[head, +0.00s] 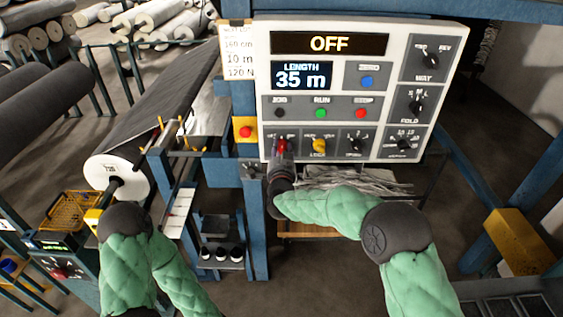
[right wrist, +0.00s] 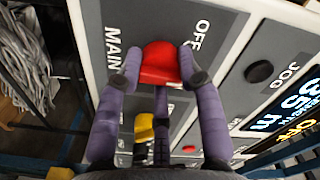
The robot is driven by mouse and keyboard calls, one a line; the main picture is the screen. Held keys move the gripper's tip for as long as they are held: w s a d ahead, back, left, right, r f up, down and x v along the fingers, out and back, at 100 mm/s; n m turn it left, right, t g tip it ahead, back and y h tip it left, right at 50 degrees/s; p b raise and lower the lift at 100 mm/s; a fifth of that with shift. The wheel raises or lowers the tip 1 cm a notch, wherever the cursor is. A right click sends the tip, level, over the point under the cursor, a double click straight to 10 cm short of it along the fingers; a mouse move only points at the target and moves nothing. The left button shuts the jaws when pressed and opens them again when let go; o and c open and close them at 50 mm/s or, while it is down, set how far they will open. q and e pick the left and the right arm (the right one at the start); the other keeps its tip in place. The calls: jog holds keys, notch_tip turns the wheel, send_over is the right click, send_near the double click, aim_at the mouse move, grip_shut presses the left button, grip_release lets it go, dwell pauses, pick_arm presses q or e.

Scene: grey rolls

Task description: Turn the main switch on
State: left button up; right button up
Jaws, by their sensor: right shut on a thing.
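The main switch is a red knob (right wrist: 159,63) in the right wrist view, with the words MAIN and OFF printed beside it. It also shows in the head view as a small red spot (head: 282,146) at the lower left of the white control panel (head: 466,40). My right gripper (right wrist: 160,60) is shut on the red knob, with purple-grey fingers on both sides of it. In the head view this gripper (head: 283,155) covers much of the switch. The panel's top display (head: 330,43) reads OFF.
A yellow knob (head: 319,146) sits just right of the switch, with black dials farther right. A row above holds JOG, RUN (head: 320,113) and STOP buttons. A red button on a yellow box (head: 245,132) is left of the panel. A large roll (head: 118,180) lies at left.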

jog(key=m+b, duration=0.6)
jog(key=b, duration=0.2)
jog(key=shift+f, duration=0.2)
jog(key=shift+r+m+b, duration=0.15)
jog(key=shift+m+b, duration=1.25)
jog(key=shift+b, duration=0.05)
jog(key=o, duration=1.1)
jog(key=shift+o, duration=0.2)
jog(key=shift+s, duration=0.15)
jog(key=s, duration=1.1)
jog(key=shift+s, duration=0.35)
